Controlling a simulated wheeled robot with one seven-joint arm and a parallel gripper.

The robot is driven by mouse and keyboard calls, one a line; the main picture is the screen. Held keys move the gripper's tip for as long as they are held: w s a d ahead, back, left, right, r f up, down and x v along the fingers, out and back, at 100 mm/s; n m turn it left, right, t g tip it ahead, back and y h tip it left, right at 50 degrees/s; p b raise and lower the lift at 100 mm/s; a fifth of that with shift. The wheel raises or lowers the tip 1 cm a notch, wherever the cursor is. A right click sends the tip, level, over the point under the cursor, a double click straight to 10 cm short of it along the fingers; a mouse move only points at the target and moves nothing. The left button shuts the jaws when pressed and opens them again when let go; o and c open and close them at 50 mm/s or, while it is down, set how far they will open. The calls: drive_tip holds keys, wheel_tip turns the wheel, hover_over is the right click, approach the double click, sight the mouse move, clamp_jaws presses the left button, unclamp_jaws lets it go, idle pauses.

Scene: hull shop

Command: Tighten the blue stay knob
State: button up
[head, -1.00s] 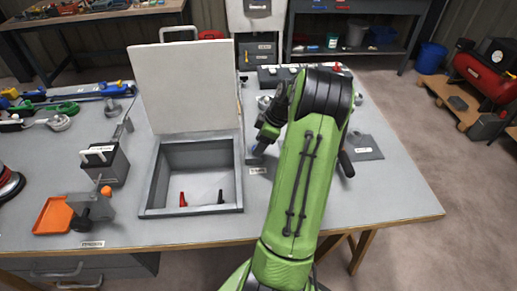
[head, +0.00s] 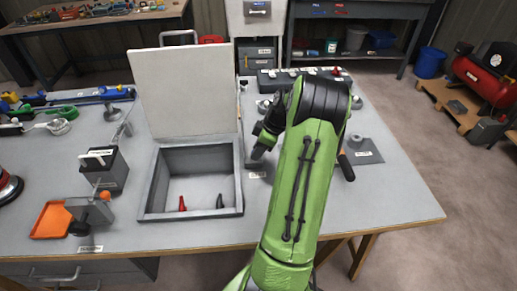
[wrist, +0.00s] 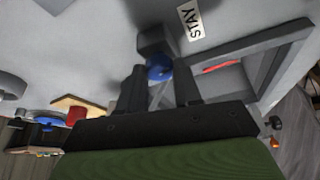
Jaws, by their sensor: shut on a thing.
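The blue stay knob (wrist: 159,68) shows in the wrist view on a dark grey block (wrist: 157,42), beside a label reading STAY (wrist: 190,20). My gripper (wrist: 160,82) has one finger on each side of the knob and is shut on it. In the head view my gripper (head: 259,150) is at the right side of the open grey box (head: 191,216), above the small label on the bench (head: 257,175). The knob itself is hidden there by my gripper and wrist.
The box's pale lid (head: 185,92) stands raised just left of my gripper. A red piece (head: 182,204) and a black piece (head: 220,201) stand in the box. A grey plate (head: 362,152) lies right of my arm.

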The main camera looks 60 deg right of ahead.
drive_tip(key=m+h+b, duration=0.1)
drive_tip(key=m, duration=0.2)
drive_tip(key=m+h, duration=0.1)
drive_tip(key=m, duration=0.1)
drive_tip(key=shift+a+m+b, duration=0.2)
drive_tip(key=shift+m+b, duration=0.2)
drive_tip(key=m+h, duration=0.1)
drive_tip(key=m, duration=0.2)
drive_tip(key=m+h+b, duration=0.1)
drive_tip(key=m, duration=0.2)
drive_tip(key=shift+w+a+h, duration=0.1)
drive_tip(key=shift+a+h, duration=0.1)
drive_tip(key=shift+h, duration=0.2)
drive_tip(key=m+g, duration=0.1)
drive_tip(key=m, duration=0.2)
drive_tip(key=m+g+h, duration=0.1)
drive_tip(key=m, duration=0.2)
drive_tip(key=shift+w+a+m, duration=0.15)
drive_tip(key=shift+m, duration=0.15)
drive_tip(key=m+g, duration=0.1)
drive_tip(key=m, duration=0.1)
drive_tip(key=m+g, duration=0.1)
drive_tip(key=m, duration=0.2)
drive_tip(key=shift+w+h, duration=0.1)
drive_tip(key=shift+h, duration=0.2)
drive_tip(key=shift+m+g, duration=0.3)
drive_tip(key=o, duration=1)
drive_tip(key=shift+o, duration=0.2)
drive_tip(key=shift+r, duration=0.1)
